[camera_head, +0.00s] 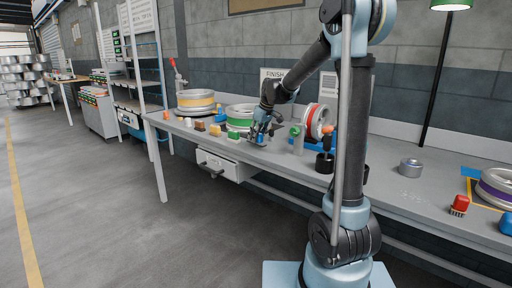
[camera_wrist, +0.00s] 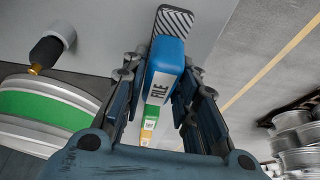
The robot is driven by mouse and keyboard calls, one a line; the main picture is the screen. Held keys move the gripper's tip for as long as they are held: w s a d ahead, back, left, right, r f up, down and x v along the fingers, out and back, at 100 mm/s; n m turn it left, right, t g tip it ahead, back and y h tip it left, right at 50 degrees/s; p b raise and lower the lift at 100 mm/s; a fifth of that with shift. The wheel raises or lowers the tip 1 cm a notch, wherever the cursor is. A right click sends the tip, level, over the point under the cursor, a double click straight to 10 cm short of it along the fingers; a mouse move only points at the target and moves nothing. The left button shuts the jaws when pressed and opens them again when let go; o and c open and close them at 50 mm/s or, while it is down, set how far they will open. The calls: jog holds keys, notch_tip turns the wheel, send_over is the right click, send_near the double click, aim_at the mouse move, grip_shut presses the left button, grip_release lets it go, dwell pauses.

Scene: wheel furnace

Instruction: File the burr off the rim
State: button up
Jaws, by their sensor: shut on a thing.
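My gripper (camera_head: 259,137) is low over the bench near its front edge, left of the middle of the head view. In the wrist view my gripper (camera_wrist: 162,74) is shut on the file (camera_wrist: 164,78), a blue block lettered FILE. A dark striped plate shows at its far end. I cannot tell whether the file touches the bench. A wheel with a red band (camera_head: 315,120) stands upright behind and right of my gripper. A green-banded wheel (camera_head: 240,116) lies flat behind it and also shows in the wrist view (camera_wrist: 40,118). I cannot make out a burr on any rim.
A yellow-banded wheel (camera_head: 195,101) lies farther left on the bench (camera_head: 385,172).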

jog(key=shift+r, duration=1.25)
